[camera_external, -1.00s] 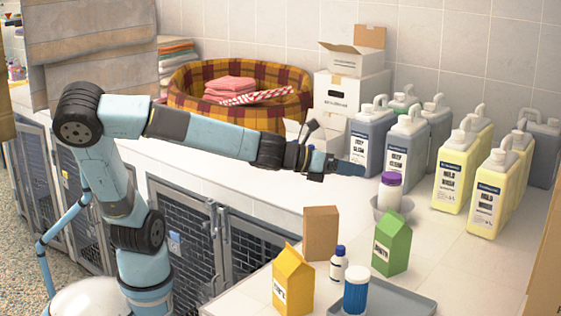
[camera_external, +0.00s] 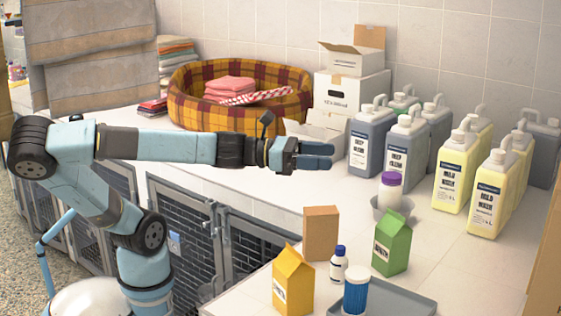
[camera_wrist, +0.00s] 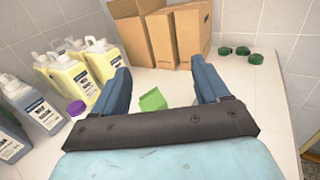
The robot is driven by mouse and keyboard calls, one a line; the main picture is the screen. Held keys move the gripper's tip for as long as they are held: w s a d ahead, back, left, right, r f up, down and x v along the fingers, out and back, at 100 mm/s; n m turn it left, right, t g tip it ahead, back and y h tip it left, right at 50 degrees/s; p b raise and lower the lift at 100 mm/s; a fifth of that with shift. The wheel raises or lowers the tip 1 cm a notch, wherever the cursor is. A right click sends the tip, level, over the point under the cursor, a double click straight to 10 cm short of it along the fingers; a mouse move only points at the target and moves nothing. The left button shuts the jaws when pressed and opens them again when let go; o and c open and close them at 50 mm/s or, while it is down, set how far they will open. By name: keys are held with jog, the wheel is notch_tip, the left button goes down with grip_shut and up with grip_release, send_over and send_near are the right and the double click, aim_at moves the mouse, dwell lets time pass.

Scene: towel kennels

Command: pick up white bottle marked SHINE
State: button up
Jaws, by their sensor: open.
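No SHINE lettering is readable on any bottle. A small white bottle with a dark blue cap (camera_external: 339,267) stands upright at the front of the counter, between cartons. A white bottle with a purple cap (camera_external: 389,194) stands in a grey bowl (camera_external: 379,212) farther back; its purple cap (camera_wrist: 76,108) shows in the wrist view. My gripper (camera_external: 328,155) is open and empty, above the counter, left of and apart from these. In the wrist view its fingers (camera_wrist: 160,66) are spread.
A green carton (camera_external: 392,246), yellow carton (camera_external: 293,282) and brown box (camera_external: 321,233) crowd the small bottle. Large yellow jugs (camera_external: 453,178) and grey jugs (camera_external: 367,142) stand behind. A plaid basket (camera_external: 190,110) is at the back. Counter below my gripper is clear.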

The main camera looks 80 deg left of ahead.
notch_tip(320, 180, down, 20)
send_near(346, 264)
jog(key=w, duration=0.1)
jog(key=w+f, duration=0.1)
jog(key=w, duration=0.1)
jog(key=shift+w+a, duration=0.15)
jog(key=shift+w, duration=0.15)
jog(key=shift+x, duration=3.4)
jog(key=c, duration=1.1)
